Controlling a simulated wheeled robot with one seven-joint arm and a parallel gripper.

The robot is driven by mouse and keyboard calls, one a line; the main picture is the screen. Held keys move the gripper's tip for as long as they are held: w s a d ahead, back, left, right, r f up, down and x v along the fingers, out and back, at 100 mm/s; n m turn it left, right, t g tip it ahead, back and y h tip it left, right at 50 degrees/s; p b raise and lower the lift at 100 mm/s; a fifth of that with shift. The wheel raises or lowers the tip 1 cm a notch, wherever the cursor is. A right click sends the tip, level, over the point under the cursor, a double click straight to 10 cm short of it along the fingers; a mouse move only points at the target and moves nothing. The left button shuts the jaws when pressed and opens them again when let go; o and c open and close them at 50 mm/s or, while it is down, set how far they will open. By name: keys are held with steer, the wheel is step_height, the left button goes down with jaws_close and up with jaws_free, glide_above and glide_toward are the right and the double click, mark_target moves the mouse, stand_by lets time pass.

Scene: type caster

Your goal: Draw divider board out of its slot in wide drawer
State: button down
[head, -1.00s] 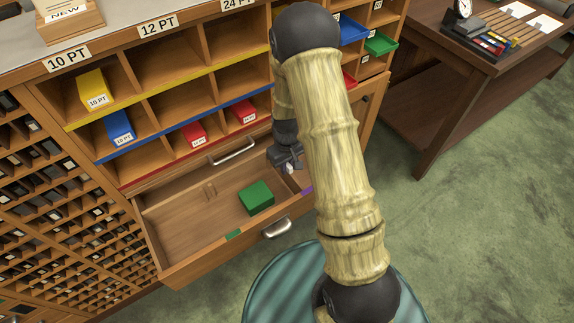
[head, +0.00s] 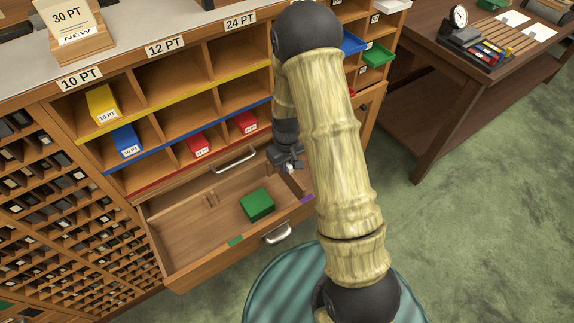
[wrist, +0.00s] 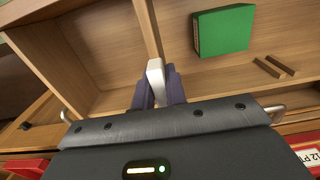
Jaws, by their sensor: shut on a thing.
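The wide drawer (head: 180,236) is pulled out of the cabinet. My gripper (head: 289,166) is over its right part, partly beside my arm. In the wrist view my gripper's dark fingers (wrist: 157,90) are shut on a pale tab (wrist: 155,72) at the near end of the divider board (wrist: 148,28). The board is a thin wooden strip running away from the fingers, with drawer space on both sides. I cannot tell whether its lower edge is in the slot. A green block (head: 257,204) lies in the drawer, left of the board; it also shows in the wrist view (wrist: 224,30).
Cubbyholes with yellow (head: 103,103), blue (head: 126,141) and red boxes (head: 199,144) stand above and behind the drawer. The drawer front has a metal handle (head: 278,233) and a purple mark (head: 306,199). Green floor (head: 470,230) is clear to the right.

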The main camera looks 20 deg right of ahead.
steer(key=shift+r+p, duration=1.65)
steer(key=shift+r, duration=0.6)
